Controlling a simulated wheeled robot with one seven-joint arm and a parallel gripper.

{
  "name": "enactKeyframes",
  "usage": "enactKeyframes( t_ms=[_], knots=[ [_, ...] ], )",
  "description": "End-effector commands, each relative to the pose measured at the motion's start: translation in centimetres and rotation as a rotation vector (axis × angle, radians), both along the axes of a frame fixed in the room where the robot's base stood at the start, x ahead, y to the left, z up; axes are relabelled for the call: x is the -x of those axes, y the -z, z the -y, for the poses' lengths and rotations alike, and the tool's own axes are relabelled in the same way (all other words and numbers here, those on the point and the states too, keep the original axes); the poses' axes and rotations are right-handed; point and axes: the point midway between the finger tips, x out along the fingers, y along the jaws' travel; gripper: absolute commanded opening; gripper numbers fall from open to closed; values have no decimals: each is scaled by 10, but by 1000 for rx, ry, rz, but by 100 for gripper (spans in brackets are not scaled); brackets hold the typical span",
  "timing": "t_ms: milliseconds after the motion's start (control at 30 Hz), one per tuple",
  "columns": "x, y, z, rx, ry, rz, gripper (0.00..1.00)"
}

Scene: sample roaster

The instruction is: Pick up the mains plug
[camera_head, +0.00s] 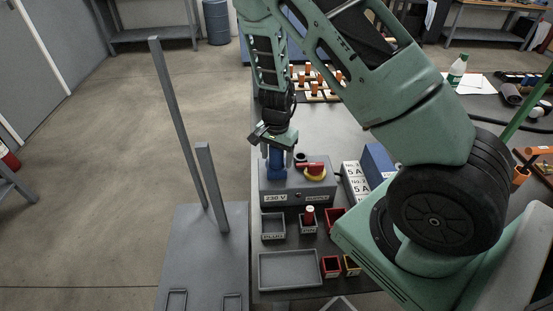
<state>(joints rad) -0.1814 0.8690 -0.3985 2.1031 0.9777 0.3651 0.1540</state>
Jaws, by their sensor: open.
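The blue mains plug (276,165) stands upright at the left of the grey supply box (291,197) marked "230 V". It appears to sit in a socket in the box's top, but its lower end is hard to make out. My gripper (276,153) comes down from above, over the plug's upper end. Its jaws are open, and a finger shows to the right of the plug. I cannot tell whether the fingers touch the plug, and its top is hidden by the gripper.
A red-and-yellow rotary switch (315,170) is on the box, close right of the plug. A grey bin labelled "PLUG" (273,226), small red bins and a grey tray (290,270) lie in front. White "5A" boxes (355,181) stand at right. A grey post (212,188) rises at left.

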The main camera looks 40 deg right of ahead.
Motion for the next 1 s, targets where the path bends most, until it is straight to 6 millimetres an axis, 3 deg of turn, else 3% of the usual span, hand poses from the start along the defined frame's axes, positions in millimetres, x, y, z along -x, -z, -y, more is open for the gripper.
enactKeyframes(
  t_ms=[133,333,667,1000],
  knots=[
    [0,0,0,0,0,0,65],
    [0,0,0,0,0,0,11],
    [-1,-6,0,0,-1,3,12],
    [-2,-68,-1,0,-4,5,12]
  ],
)
